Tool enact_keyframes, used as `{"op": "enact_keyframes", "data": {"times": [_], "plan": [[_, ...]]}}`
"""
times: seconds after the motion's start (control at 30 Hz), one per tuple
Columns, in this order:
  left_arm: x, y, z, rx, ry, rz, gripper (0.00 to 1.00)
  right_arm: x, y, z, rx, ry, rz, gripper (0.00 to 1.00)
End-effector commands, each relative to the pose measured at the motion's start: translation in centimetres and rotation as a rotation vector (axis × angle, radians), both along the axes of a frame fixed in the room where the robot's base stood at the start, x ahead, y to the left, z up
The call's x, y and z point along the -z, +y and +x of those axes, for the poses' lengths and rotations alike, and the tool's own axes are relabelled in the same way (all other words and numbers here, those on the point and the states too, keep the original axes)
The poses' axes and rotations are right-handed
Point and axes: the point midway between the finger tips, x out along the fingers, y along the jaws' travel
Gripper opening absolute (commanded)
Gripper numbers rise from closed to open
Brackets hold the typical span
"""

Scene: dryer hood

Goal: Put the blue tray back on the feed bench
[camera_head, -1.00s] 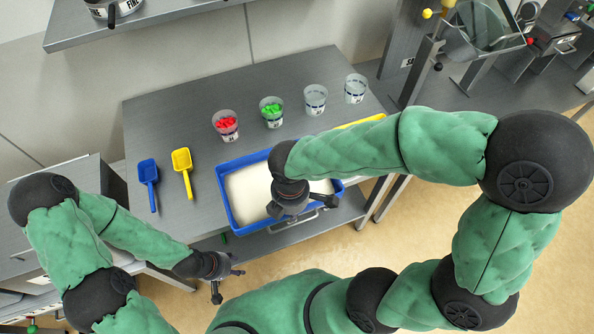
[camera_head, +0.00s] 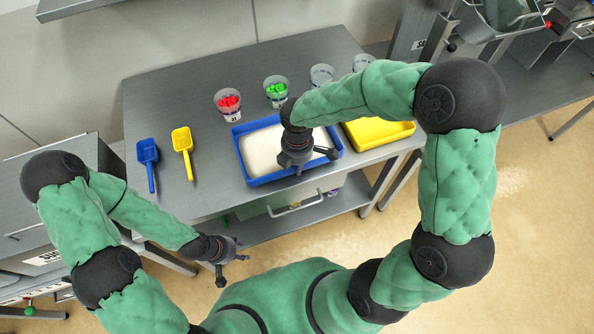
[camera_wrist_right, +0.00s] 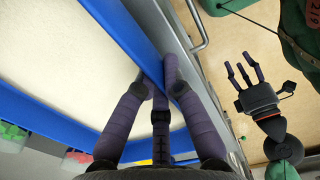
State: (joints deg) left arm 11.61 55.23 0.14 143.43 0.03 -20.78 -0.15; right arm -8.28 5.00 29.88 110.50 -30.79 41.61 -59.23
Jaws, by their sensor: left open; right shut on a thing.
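The blue tray (camera_head: 262,181), filled with pale powder, is at the front edge of the grey feed bench (camera_head: 205,205), in front of the cups. I cannot tell whether it rests fully on the bench top. My right gripper (camera_head: 314,164) is over the tray's front side, shut on its front wall. In the right wrist view, the right gripper's dark fingers (camera_wrist_right: 160,85) close on the blue wall (camera_wrist_right: 130,38), with white powder beside it. My left gripper (camera_head: 232,262) is open and empty in front of the bench, and also shows in the right wrist view (camera_wrist_right: 240,75).
A yellow tray (camera_head: 385,134) is right of the blue tray. Behind stand a cup of red pieces (camera_head: 228,104), a cup of green pieces (camera_head: 276,92) and two clear cups. A blue scoop (camera_head: 148,155) and yellow scoop (camera_head: 183,145) lie left. A drawer handle (camera_head: 295,207) shows below.

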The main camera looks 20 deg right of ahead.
Motion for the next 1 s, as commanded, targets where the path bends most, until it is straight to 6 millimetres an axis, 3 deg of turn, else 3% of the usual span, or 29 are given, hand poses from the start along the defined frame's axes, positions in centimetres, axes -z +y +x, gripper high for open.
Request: {"op": "enact_keyframes", "data": {"times": [0.17,0.43,0.87,0.9,0.97,1.0], "plan": [[0.2,0.0,0.0,0.0,0.0,0.0,0.48,0.6,-0.1,0.7,0.001,-0.004,0.001,0.0],[1.8,0.0,0.0,0.0,0.0,0.0,0.48,4.0,-0.3,1.1,0.0,-0.003,0.001,0.0],[1.9,0.0,0.0,0.0,0.0,0.0,0.48,4.5,-0.3,1.1,0.0,-0.004,0.001,0.0],[1.9,0.0,0.0,0.0,0.0,0.0,0.48,4.6,-0.3,1.0,0.0,-0.001,0.001,0.16],[1.8,0.0,0.0,0.0,0.0,0.0,0.48,4.5,-0.3,1.0,0.0,-0.001,0.001,0.33],[1.8,0.0,0.0,0.0,0.0,0.0,0.48,4.5,-0.3,1.0,0.0,-0.001,0.001,0.34]]}}
